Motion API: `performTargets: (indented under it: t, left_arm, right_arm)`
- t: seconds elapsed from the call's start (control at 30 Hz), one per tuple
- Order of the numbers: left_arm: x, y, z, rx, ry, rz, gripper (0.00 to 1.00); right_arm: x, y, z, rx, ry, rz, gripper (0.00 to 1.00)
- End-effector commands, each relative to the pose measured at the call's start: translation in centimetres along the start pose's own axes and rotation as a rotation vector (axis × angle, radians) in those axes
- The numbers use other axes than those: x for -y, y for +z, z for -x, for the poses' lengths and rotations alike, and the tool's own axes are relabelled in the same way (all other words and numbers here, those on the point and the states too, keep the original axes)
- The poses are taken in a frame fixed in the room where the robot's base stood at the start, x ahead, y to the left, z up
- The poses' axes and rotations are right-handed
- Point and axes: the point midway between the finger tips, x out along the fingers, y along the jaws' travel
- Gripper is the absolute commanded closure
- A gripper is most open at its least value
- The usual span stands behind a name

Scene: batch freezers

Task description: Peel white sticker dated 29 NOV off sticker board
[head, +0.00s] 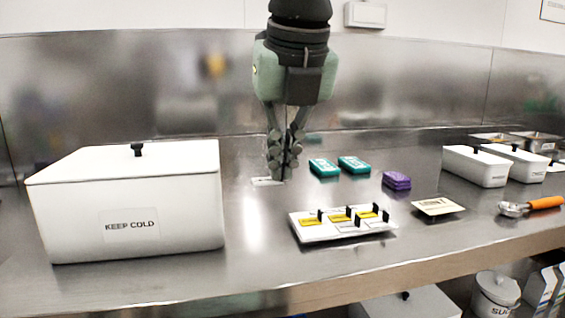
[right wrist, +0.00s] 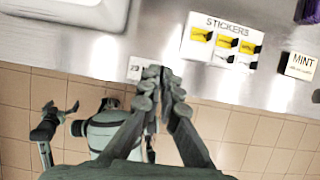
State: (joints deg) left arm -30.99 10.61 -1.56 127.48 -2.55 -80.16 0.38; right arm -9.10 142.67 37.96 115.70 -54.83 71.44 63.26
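My right gripper (head: 280,177) is shut on the black tab of a small white sticker (head: 267,182), held clear of the counter. In the right wrist view the sticker (right wrist: 136,67) sits beside my fingertips (right wrist: 162,73); its print looks like 29, the rest is hidden or too small. The white sticker board (head: 310,238) lies on the counter to the right. It bears three yellow stickers in the back row and two white ones in front; the front-left place looks bare. My left gripper (right wrist: 60,107) is open and empty, seen in the right wrist view.
A white KEEP COLD box (head: 190,195) stands on the left. Teal blocks (head: 354,164), a purple block (head: 397,181), a MINT card (head: 437,207) and an orange-handled scoop (head: 545,203) lie to the right. White tubs (head: 475,168) stand farther right. The counter before the box and board is clear.

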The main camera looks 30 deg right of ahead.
Motion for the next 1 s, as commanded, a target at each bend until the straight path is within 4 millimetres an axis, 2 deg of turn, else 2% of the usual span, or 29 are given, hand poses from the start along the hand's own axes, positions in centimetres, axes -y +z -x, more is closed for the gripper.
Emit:
performTargets:
  t: [1.0]
  left_arm:
    - [0.3,-0.5,1.6,0.0,0.0,0.0,0.0]
  right_arm:
    - [0.0,1.2,2.9,0.001,-0.002,0.001,1.0]
